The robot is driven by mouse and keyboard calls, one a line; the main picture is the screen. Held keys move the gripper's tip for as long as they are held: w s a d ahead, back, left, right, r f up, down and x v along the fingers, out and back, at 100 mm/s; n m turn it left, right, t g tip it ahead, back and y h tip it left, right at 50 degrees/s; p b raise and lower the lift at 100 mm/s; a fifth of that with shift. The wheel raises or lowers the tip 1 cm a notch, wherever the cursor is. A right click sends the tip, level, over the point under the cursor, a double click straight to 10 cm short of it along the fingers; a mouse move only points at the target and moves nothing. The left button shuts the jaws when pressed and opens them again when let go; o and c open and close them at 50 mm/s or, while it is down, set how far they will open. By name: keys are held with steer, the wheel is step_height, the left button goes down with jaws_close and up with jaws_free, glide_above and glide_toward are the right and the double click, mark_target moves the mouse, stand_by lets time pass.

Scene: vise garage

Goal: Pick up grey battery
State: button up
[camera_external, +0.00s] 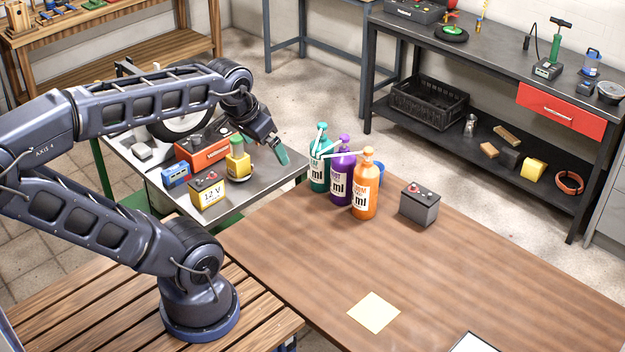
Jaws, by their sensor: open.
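The grey battery (419,204) stands upright on the brown wooden table (450,265), right of the bottles. It is a dark grey box with red on its top. My gripper (281,157) is open and empty, above the right part of the metal side table, well to the left of the grey battery. The bottles stand between my gripper and the battery in this view.
A green bottle (319,172), a purple bottle (342,165) and an orange bottle (365,190) with pumps stand left of the battery, a blue container (380,173) behind them. A yellow 12 V battery (208,191) is on the metal table (240,200). A yellow sheet (374,313) lies in front; the table's middle is clear.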

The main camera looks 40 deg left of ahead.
step_height(320, 180, up, 6)
steer(key=f, duration=0.1)
steer(key=w+d+r, duration=0.1)
steer(key=w+r, duration=0.1)
steer(key=w, duration=0.6)
steer(key=w+d+r, duration=0.2)
steer(key=w+r, duration=0.1)
steer(key=w, duration=0.6)
glide_above(421, 194)
steer(key=s, duration=0.3)
step_height(421, 194, down, 37)
steer(key=shift+w+a+f, duration=0.1)
steer(key=shift+a, duration=0.05)
steer(key=shift+x, duration=5)
steer(key=shift+c, duration=0.2)
